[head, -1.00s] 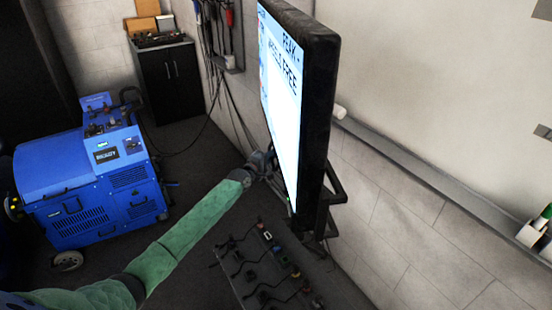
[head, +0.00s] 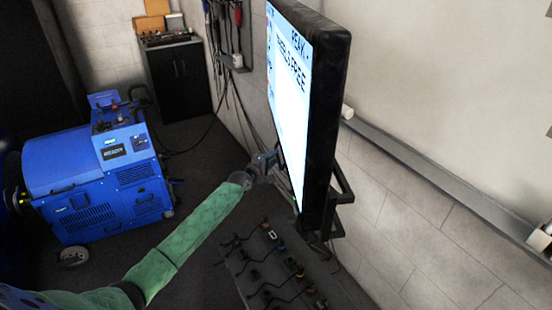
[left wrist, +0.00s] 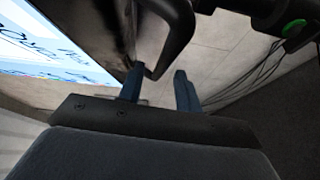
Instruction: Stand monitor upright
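The monitor (head: 292,105) is a large flat screen with a thick black casing, seen at a steep angle at the centre right in the head view. Its lit white screen shows "WHEELS FREE". In the left wrist view, part of the screen (left wrist: 50,45) shows at upper left. A gap shows beside the right finger. My right gripper is out of view.
A blue wheeled machine (head: 95,180) stands at the left. A dark cabinet (head: 178,78) is at the back. A dark panel with several small cabled parts (head: 270,270) lies below the monitor. A grey rail (head: 430,175) runs along the wall at right.

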